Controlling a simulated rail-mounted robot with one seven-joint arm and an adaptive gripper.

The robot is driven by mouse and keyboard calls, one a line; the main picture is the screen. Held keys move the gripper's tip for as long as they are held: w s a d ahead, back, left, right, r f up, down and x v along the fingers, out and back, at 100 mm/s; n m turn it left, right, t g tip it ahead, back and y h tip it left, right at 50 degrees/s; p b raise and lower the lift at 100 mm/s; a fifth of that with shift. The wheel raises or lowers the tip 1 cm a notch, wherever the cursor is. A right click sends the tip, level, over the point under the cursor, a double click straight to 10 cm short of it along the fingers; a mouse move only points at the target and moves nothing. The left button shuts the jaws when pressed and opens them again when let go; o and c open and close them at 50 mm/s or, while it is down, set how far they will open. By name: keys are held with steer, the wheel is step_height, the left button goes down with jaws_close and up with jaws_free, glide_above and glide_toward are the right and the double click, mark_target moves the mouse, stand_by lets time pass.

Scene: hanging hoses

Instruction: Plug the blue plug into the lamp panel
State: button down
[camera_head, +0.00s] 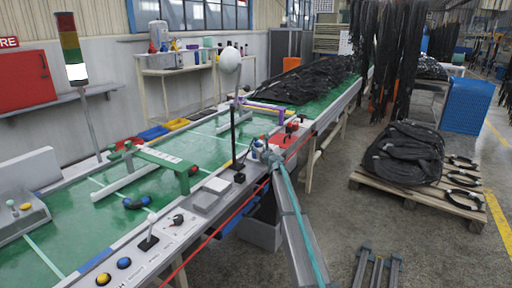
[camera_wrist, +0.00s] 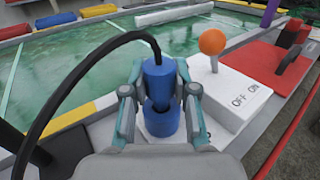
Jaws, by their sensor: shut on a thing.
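The blue plug (camera_wrist: 158,80) is upright between the fingers of my gripper (camera_wrist: 160,102) in the wrist view, which is shut on it. A black cable leaves its top and arcs to the left. Directly below is a wider blue cylinder (camera_wrist: 162,124), apparently a socket, on a pale plate. I cannot tell how deep the plug sits in it. A white switch box (camera_wrist: 235,88) marked OFF ON, with an orange ball lever (camera_wrist: 212,42), is just right. In the head view my gripper (camera_head: 262,150) is at the table's near edge; the plug is too small to make out.
A white globe lamp (camera_head: 230,60) stands on a pole behind my gripper. A red fixture (camera_wrist: 285,55) is right of the switch box. The green table surface (camera_wrist: 75,65) behind is mostly clear. A red line (camera_head: 225,222) runs along the table's front edge.

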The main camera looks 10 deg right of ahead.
steer(key=shift+f+b, duration=0.85)
steer(key=shift+f, duration=0.2)
steer(key=c, duration=0.8)
jaws_free()
steer(key=shift+s, duration=0.1)
steer(key=v, duration=1.2)
steer(key=shift+r, duration=0.15)
